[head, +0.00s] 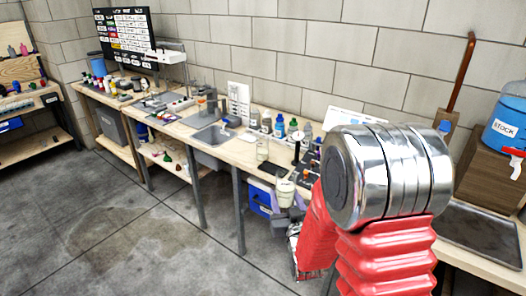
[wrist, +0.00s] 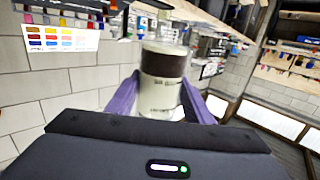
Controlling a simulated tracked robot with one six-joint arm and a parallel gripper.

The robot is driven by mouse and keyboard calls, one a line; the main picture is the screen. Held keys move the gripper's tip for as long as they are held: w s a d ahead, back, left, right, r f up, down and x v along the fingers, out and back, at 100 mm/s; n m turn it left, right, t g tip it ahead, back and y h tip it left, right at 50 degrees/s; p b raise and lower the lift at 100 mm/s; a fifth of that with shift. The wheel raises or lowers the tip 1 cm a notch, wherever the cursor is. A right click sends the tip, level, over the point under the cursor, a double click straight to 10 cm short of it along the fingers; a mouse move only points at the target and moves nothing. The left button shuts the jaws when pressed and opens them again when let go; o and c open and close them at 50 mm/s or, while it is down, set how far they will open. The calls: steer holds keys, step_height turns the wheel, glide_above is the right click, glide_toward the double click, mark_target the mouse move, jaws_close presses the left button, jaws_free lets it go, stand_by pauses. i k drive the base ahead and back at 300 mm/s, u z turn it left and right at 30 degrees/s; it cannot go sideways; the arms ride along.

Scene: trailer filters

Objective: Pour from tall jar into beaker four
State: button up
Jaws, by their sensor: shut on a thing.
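My gripper (head: 288,196) is in front of the bench's front edge in the head view. Its purple fingers are shut on a pale jar with a dark band (head: 285,187). In the wrist view the jar (wrist: 163,66) stands between the two fingers (wrist: 160,88). Its printing is too blurred to read. A clear glass vessel (head: 262,149) stands on the bench behind the held jar. I cannot read a number on it, so I cannot tell whether it is beaker four.
A blue bin (head: 262,199) is under the bench. A metal tray (head: 480,236) lies at the right. The floor at the left is clear.

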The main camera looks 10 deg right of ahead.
mark_target(262, 148)
steer(key=z, duration=0.1)
steer(key=i, duration=1)
steer(key=u, duration=0.1)
